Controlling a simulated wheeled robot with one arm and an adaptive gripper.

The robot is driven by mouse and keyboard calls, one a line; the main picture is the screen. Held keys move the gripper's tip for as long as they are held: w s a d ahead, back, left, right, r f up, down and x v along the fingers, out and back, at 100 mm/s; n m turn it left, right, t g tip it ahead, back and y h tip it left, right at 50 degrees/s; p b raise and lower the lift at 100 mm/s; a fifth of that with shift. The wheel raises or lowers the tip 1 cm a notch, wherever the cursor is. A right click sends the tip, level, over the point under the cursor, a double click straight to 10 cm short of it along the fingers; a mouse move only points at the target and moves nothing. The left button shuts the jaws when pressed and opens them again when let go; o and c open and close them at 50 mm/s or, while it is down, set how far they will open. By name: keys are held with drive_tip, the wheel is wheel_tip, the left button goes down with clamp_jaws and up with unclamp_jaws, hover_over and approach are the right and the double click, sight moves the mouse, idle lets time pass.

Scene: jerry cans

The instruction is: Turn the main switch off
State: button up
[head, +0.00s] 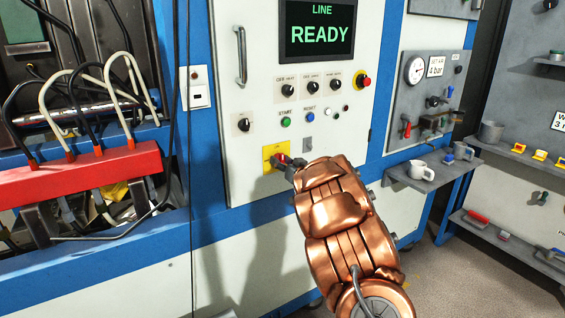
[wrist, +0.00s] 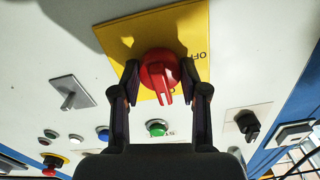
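The main switch is a red rotary knob (wrist: 159,72) on a yellow plate (wrist: 118,38). The wrist view looks upside down, with the letters OFF at the plate's right. The knob's grip bar points down in that view, away from those letters. My gripper (wrist: 160,70) is open, with one dark finger on each side of the knob. The fingertips are close to its sides; I cannot tell whether they touch. In the head view, my gripper (head: 287,163) reaches the yellow plate (head: 269,150) low on the white cabinet and partly hides the red knob (head: 282,158).
A green START button (head: 286,122), a blue button (head: 311,114) and a black selector (head: 244,125) sit above the plate. A grey latch (head: 308,144) is just right of it. A red emergency button (head: 365,81) is higher.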

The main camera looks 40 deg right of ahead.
drive_tip(key=c, duration=0.5)
drive_tip(key=shift+d, duration=0.15)
drive_tip(key=shift+c, duration=0.4)
